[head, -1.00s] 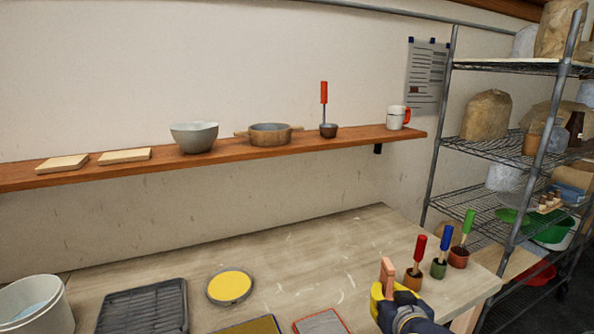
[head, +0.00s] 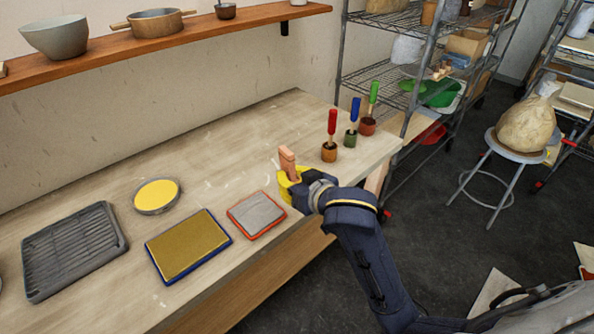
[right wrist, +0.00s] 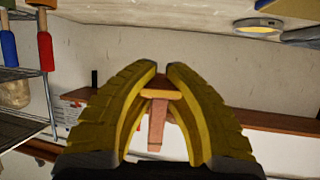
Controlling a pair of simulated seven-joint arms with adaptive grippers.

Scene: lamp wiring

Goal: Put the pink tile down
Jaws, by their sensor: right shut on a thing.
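The pink tile (head: 287,160) is a small pinkish-orange slab. It stands upright in my right gripper (head: 291,178), whose yellow fingers are shut on it. In the right wrist view the tile (right wrist: 158,122) shows between the curved yellow fingers (right wrist: 160,70). In the head view the gripper is over the front right part of the wooden table (head: 236,142), left of the red-handled tool's pot. I cannot tell how far the tile is above the table. My left gripper is not in view.
A red-rimmed grey pad (head: 257,214), a blue-rimmed yellow-brown pad (head: 188,246), a round yellow dish (head: 157,195) and a dark ribbed tray (head: 73,250) lie leftward. Pots with red (head: 330,152), blue (head: 350,138) and green (head: 368,126) handled tools stand rightward.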

